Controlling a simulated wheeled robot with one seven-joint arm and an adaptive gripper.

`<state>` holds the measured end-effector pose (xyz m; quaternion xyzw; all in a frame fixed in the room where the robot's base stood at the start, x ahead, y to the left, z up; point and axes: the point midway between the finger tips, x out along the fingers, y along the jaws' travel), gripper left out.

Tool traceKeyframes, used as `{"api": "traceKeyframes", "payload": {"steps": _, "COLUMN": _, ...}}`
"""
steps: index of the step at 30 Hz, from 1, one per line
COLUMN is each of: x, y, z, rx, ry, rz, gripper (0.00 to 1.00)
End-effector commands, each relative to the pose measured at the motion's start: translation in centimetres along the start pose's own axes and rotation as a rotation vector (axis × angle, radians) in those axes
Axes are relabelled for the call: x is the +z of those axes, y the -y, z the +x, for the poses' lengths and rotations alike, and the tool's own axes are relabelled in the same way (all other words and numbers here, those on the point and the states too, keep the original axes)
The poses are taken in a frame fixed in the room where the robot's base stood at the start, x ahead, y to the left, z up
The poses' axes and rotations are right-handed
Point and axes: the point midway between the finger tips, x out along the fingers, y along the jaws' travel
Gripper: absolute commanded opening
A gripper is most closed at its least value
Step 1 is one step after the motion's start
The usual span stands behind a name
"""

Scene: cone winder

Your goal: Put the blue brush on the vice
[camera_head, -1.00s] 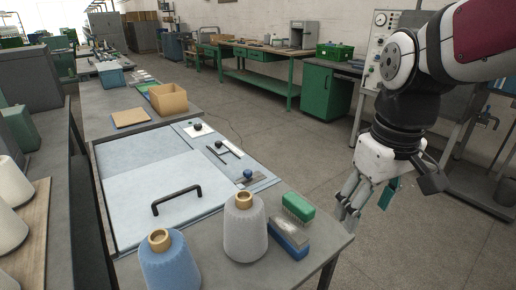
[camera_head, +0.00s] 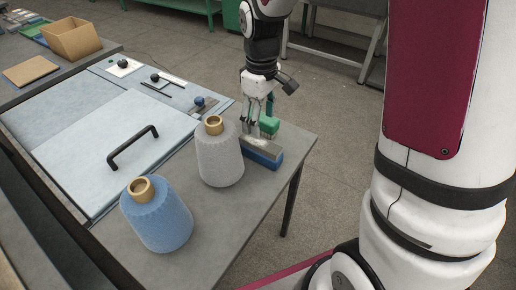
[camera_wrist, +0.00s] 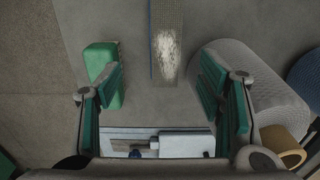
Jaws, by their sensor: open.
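The blue brush (camera_head: 262,158) lies at the table's corner with its grey-white bristles facing up. In the wrist view the brush (camera_wrist: 166,45) lies between my two fingers, apart from both. My gripper (camera_head: 254,132) is open and empty, pointing down just above the brush; its green-padded fingers (camera_wrist: 160,78) also show in the wrist view. I cannot make out a vice in either current view.
A green brush (camera_wrist: 102,62) sits close beside my left finger in the wrist view. A grey yarn cone (camera_head: 219,158) stands on the other side, with a blue cone (camera_head: 157,220) farther off. A handled panel (camera_head: 120,120) lies left. A cardboard box (camera_head: 72,40) stands behind.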

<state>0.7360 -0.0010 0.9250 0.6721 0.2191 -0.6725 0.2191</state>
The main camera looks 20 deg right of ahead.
Motion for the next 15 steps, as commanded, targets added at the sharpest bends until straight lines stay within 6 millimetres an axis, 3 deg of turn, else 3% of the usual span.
{"api": "traceKeyframes", "payload": {"steps": 8, "x": 0.1, "y": 0.1, "z": 2.2, "rx": 0.000, "ry": 0.001, "rz": 0.000, "gripper": 0.62}}
{"api": "traceKeyframes", "payload": {"steps": 15, "x": 0.4, "y": 0.8, "z": 5.5, "rx": -0.002, "ry": 0.003, "rz": 0.002, "gripper": 0.62}}
